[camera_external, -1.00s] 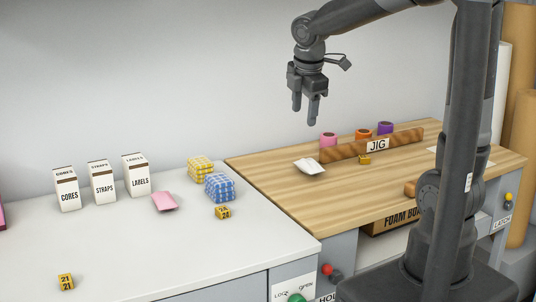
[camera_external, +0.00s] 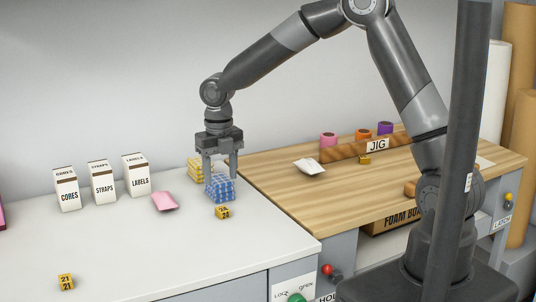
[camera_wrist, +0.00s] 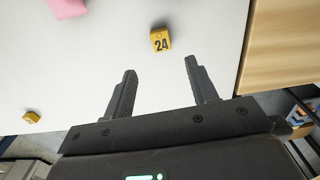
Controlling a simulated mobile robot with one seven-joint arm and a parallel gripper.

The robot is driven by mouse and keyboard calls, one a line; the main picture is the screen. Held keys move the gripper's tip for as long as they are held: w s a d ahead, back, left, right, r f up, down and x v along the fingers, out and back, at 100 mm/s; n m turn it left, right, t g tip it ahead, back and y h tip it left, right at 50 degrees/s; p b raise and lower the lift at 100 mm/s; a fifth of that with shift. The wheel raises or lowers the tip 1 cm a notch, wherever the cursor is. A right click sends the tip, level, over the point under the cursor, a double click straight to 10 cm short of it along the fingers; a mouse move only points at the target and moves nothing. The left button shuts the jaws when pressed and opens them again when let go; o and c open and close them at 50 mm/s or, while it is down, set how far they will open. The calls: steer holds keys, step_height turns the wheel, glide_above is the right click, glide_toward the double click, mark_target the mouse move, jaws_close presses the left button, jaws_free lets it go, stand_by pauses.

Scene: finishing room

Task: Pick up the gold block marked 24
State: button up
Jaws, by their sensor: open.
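The gold block marked 24 (camera_wrist: 161,40) lies on the white counter in the wrist view, just beyond my fingertips and between their lines. In the external view a gold block (camera_external: 223,212) sits near the counter's right side, in front of the blue checked block; its number is too small to read there. My gripper (camera_external: 220,180) points down above and behind it, in front of the blue checked block in the picture. The wrist view shows my gripper (camera_wrist: 160,66) open, with nothing between its fingers.
A gold block marked 21 (camera_external: 66,282) lies at the front left. The blue (camera_external: 220,189) and yellow (camera_external: 196,166) checked blocks stand close by, with a pink packet (camera_external: 164,202) to their left.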

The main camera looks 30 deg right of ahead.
mark_target(222, 208)
step_height(222, 208, down, 10)
steer(key=shift+d+r, duration=0.1)
steer(key=shift+r, duration=0.15)
jaws_close()
stand_by(0.6)
steer(key=shift+r, duration=0.1)
